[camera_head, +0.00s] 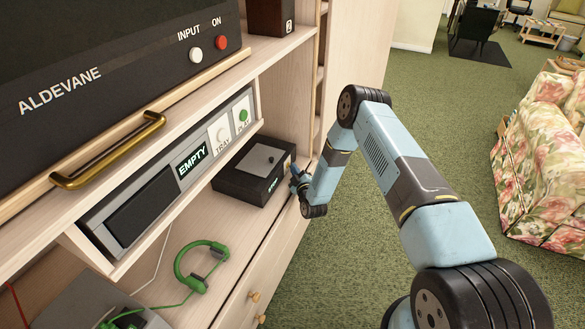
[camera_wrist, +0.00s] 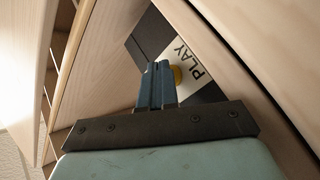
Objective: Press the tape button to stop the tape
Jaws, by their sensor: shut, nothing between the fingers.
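A black box-shaped device (camera_head: 252,175) sits on the lower shelf in the head view, with a small lit display on its front. In the wrist view, a white label (camera_wrist: 199,66) reading PLAY carries a round amber button (camera_wrist: 178,76) on a dark face. My gripper (camera_head: 295,173) is at the right end of the black device. Its shut, empty fingers (camera_wrist: 157,68) appear just left of the amber button in the wrist view and partly cover it. I cannot tell whether they touch it.
Green headphones (camera_head: 197,268) lie lower left. Wooden shelf panels close in around my gripper; green carpet (camera_head: 345,260) is open to the right.

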